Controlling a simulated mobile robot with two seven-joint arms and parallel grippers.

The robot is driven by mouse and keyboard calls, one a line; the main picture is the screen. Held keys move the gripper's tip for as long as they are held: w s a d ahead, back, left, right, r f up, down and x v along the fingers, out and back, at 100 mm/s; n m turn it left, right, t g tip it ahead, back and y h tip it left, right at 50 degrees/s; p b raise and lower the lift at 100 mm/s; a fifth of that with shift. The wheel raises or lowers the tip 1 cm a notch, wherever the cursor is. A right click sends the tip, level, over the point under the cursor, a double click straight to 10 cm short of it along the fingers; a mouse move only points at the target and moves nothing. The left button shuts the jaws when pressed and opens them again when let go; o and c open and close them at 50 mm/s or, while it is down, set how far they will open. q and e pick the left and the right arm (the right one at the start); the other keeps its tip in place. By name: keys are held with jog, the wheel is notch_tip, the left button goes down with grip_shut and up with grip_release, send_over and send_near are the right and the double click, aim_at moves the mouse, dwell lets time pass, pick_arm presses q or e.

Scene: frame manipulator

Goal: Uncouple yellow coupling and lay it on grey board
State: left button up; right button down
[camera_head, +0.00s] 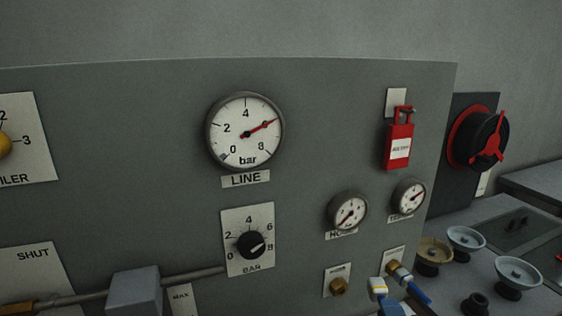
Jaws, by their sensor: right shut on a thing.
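A yellow-brass coupling (399,272) sits at a port under a small label plate at the lower right of the grey panel. My right gripper (393,285), with pale tips and blue parts, is at the bottom edge, shut on the coupling. Its fingers and the lower end of the coupling are small and partly cut off. The coupling still appears against the panel; I cannot tell whether it is loose. No grey board can be told for sure. My left gripper is not in view.
A bare brass port (339,287) is left of the coupling. Dials and a red lockout tag (399,144) are above. A pipe with a grey block (135,291) runs lower left.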

jog(key=shift+d, duration=0.1)
dwell(0.3)
jog(key=w+d+p, duration=0.1)
jog(key=w+d, duration=0.3)
jog(key=d, duration=0.2)
jog(key=shift+d, duration=0.25)
dwell(0.9)
dwell(0.5)
jog(key=shift+f, duration=0.45)
notch_tip(320, 180, down, 16)
jog(key=b, duration=0.9)
dwell(3.2)
